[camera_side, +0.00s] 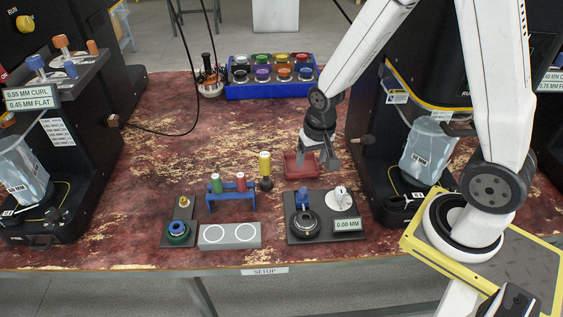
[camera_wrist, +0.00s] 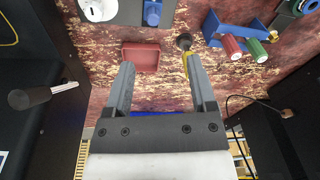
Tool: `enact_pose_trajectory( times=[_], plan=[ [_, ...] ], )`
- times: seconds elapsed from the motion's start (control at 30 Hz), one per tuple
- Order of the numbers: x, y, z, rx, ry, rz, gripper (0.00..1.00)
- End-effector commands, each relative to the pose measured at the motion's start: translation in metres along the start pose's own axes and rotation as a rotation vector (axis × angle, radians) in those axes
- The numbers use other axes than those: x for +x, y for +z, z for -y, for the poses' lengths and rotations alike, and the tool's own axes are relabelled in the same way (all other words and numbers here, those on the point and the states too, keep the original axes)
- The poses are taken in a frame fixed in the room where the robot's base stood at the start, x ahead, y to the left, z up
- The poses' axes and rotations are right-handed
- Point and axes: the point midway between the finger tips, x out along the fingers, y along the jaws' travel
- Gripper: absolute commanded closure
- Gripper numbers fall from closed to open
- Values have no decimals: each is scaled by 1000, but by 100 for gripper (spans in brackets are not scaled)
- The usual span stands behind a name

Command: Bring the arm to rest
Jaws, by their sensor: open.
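My gripper (camera_side: 322,167) hangs fingers-down above the work table (camera_side: 150,150), over the area of a small red tray (camera_side: 293,168). In the wrist view my gripper (camera_wrist: 160,63) has its two grey fingers well apart with nothing held between them. The red tray (camera_wrist: 140,57) shows beyond the left fingertip. A yellow-handled tool (camera_wrist: 186,66) shows beside the right finger, which partly covers it. In the side view the yellow-handled tool (camera_side: 265,163) stands upright, left of the gripper and apart from it.
A blue rack (camera_side: 231,200) holds green and red cylinders. A gauge base (camera_side: 310,233) reading 0.00 MM and a grey block with two rings (camera_side: 230,237) stand at the front. A blue tray (camera_side: 270,90) of coloured discs is behind. Black machines (camera_side: 400,190) flank the table.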

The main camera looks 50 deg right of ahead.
Motion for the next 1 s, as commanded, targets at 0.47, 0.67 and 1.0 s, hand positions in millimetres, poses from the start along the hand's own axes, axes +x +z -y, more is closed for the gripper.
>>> enact_pose_trajectory(
  times=[0.47, 0.67, 1.0],
  plan=[
    [-61, 47, -5, -443, -33, -96, 28],
    [-66, 54, -7, -499, -35, -107, 28],
    [-66, 54, -7, -501, -35, -107, 28]
  ],
)
